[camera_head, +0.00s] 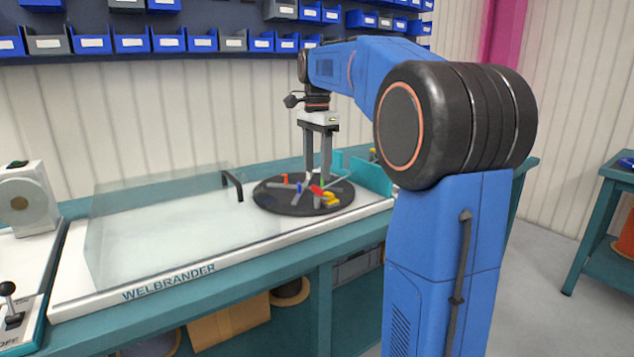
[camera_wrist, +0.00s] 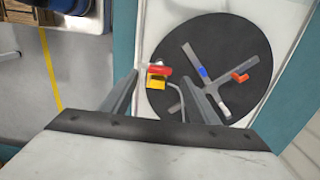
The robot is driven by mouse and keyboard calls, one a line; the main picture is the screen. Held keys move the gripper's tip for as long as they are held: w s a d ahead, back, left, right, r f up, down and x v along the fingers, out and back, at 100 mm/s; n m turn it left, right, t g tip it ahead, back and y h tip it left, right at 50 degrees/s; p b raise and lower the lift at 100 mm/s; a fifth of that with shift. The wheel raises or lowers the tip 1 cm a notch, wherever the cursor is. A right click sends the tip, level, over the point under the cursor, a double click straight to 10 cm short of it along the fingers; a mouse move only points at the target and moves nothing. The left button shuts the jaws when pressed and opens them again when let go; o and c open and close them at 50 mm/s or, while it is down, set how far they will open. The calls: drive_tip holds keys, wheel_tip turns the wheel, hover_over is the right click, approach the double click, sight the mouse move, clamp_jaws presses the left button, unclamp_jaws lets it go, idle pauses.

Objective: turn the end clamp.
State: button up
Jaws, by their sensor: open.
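A round black disc (camera_head: 268,199) lies at the right end of the white machine bed. It carries a grey bar cross (camera_wrist: 236,89) with a blue piece (camera_wrist: 203,72) and an orange piece (camera_wrist: 240,77). A red piece (camera_wrist: 158,71) and a yellow block (camera_wrist: 159,86) sit together near the disc's edge; I cannot tell for sure which part is the end clamp. My gripper (camera_head: 316,178) is open and points down over the disc. In the wrist view its fingers (camera_wrist: 161,82) are apart, with the red and yellow pieces showing between them; I see no contact.
A clear cover (camera_head: 165,205) with a black handle (camera_head: 233,186) spans the bed left of the disc. A teal guard (camera_head: 368,175) stands behind the disc at the right. Blue bins (camera_head: 130,42) line the wall. A lever (camera_head: 9,301) is at the far left.

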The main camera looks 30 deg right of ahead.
sight(317, 186)
drive_tip(key=shift+f, duration=2.45)
drive_tip(key=shift+c, duration=0.6)
drive_tip(key=c, duration=0.9)
